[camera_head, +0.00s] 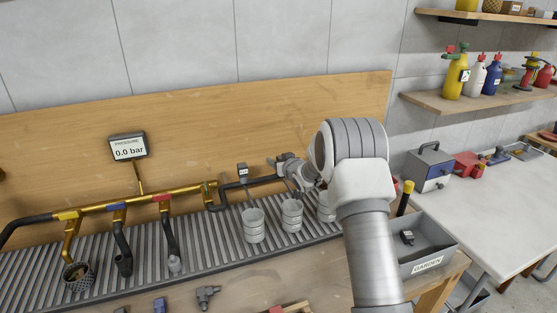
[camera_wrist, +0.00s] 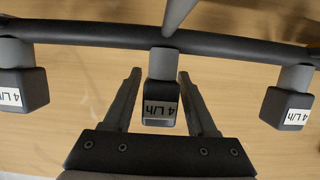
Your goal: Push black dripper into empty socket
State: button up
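In the wrist view, three black drippers labelled "4 L/h" sit on grey stubs along a black hose (camera_wrist: 110,35): a left dripper (camera_wrist: 22,92), a middle dripper (camera_wrist: 161,92) and a right dripper (camera_wrist: 288,105). My gripper (camera_wrist: 158,85) is open, with one finger on each side of the middle dripper and gaps visible between. In the head view, my gripper (camera_head: 280,164) is at the black pipe (camera_head: 236,184) by the wooden board, and one black dripper (camera_head: 243,172) shows to its left. My arm hides the pipe farther right. I see no empty socket clearly.
Grey cups (camera_head: 253,225) stand on the ribbed tray (camera_head: 200,240) below the pipe. A brass manifold (camera_head: 135,200) with hanging hoses and a 0.0 bar display (camera_head: 128,147) is at left. A grey GARDEN bin (camera_head: 440,243) holds a black piece. A dark fitting (camera_head: 207,294) lies in front.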

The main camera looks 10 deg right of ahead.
jog(key=shift+o, duration=0.7)
jog(key=shift+r, duration=0.1)
jog(key=shift+s, duration=0.1)
jog(key=v, duration=1.7)
jog(key=shift+b, duration=0.4)
jog(key=shift+s+r, duration=0.1)
jog(key=shift+r, duration=0.05)
